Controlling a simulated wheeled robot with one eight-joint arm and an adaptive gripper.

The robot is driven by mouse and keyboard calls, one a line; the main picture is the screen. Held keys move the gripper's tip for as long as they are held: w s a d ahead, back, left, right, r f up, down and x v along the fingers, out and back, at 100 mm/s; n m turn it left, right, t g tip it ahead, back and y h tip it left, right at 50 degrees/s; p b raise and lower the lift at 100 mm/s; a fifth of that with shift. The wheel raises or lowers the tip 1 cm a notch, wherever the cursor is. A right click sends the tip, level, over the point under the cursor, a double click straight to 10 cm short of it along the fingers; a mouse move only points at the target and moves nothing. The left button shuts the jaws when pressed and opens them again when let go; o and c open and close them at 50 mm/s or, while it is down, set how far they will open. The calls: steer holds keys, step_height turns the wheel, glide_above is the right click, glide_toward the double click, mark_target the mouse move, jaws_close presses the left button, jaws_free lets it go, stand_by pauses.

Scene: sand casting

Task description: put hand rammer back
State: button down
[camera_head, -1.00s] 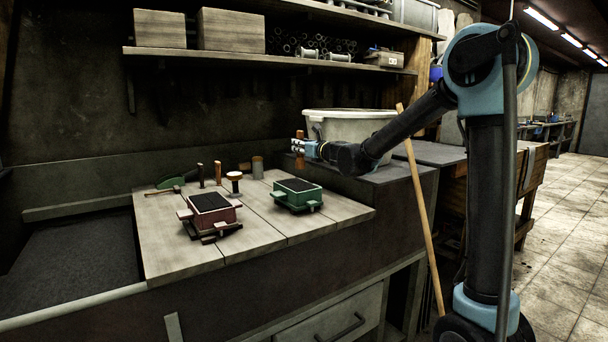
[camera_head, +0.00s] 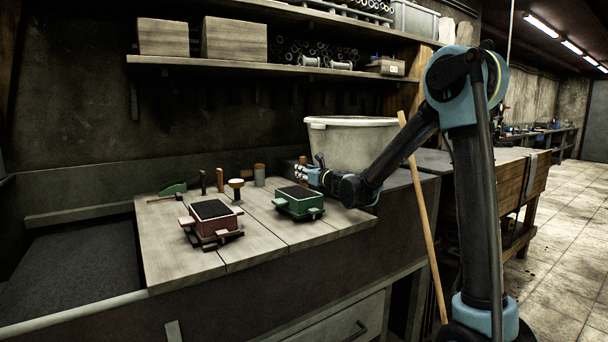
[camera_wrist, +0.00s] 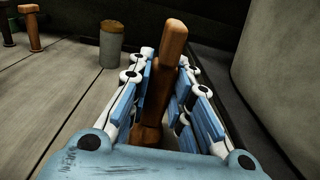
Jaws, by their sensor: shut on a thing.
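The hand rammer (camera_wrist: 170,60) is a brown wooden tool, standing roughly upright between the blue fingers of my gripper (camera_wrist: 165,95) in the wrist view. My gripper is shut on its shaft. In the head view my gripper (camera_head: 306,174) is low, just behind the green moulding flask (camera_head: 299,202), and only the top of the rammer (camera_head: 303,160) shows above it. The rammer's lower end is mostly hidden, so I cannot tell whether it touches the board (camera_head: 265,238).
A red flask (camera_head: 211,219) stands on the board at left. Behind it are a round-topped tool (camera_head: 236,188), a grey cylinder with a tan top (camera_head: 259,175), upright handles and a green tool (camera_head: 172,189). A white tub (camera_head: 350,143) stands behind my gripper. A wooden pole (camera_head: 424,215) leans at the bench front.

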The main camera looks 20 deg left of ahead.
steer(key=c, duration=1.5)
jaws_free()
steer(key=shift+o, duration=0.2)
steer(key=v, duration=1.2)
